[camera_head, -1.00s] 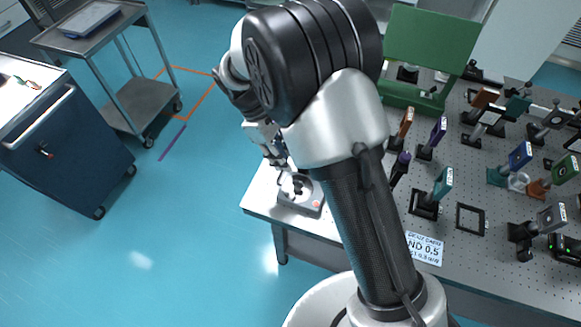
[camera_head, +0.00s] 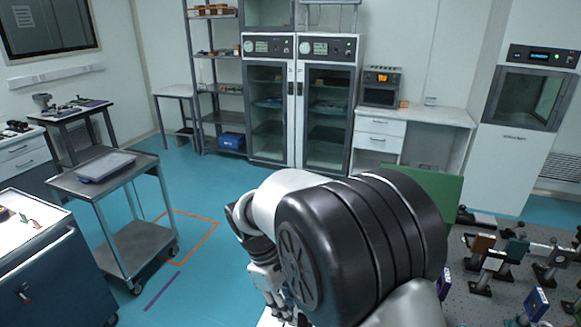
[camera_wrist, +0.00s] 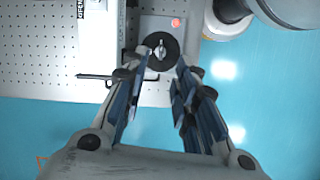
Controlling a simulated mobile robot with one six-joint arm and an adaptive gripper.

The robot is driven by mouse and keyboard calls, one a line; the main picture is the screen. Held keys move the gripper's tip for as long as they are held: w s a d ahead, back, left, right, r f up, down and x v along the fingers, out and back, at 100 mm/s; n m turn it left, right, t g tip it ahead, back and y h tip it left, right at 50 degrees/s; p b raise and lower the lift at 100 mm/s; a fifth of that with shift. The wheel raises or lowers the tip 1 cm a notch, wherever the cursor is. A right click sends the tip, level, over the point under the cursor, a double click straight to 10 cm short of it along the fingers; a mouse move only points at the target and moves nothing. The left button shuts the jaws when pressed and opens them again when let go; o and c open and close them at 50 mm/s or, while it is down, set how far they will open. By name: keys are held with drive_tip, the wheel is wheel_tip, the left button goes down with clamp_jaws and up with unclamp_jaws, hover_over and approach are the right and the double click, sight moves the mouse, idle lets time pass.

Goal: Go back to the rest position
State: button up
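My gripper (camera_wrist: 160,66) points down in the wrist view, its two fingers apart with nothing between them. Beyond the fingertips, a small grey device (camera_wrist: 160,25) with a black round top and a red button sits at the table's edge. I cannot tell the exact height of the fingertips above it. In the head view my gripper (camera_head: 273,292) is partly seen at the bottom centre, left of my arm's large black joint. My arm hides the device there.
The perforated optical table (camera_head: 465,290) holds several optic mounts at right. A green panel (camera_head: 430,190) stands behind my arm. A grey cart (camera_head: 135,240) and a dark blue cabinet (camera_head: 55,280) stand at left, with open blue floor between them and my arm.

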drive_tip(key=s+d+r+m+t+y, duration=0.3)
drive_tip(key=s+d+r+m, duration=0.3)
drive_tip(key=s+d+r, duration=0.55)
drive_tip(key=s+d+r+m+t+b, duration=0.1)
drive_tip(key=s+d+m+t, duration=0.1)
drive_tip(key=s+m, duration=0.4)
drive_tip(key=s+d, duration=0.1)
drive_tip(key=s, duration=0.2)
drive_tip(key=shift+s+d+r+t, duration=0.2)
drive_tip(key=shift+s+r+t, duration=0.1)
drive_tip(key=shift+s+t, duration=0.1)
drive_tip(key=shift+w, duration=0.1)
drive_tip(key=shift+c, duration=0.2)
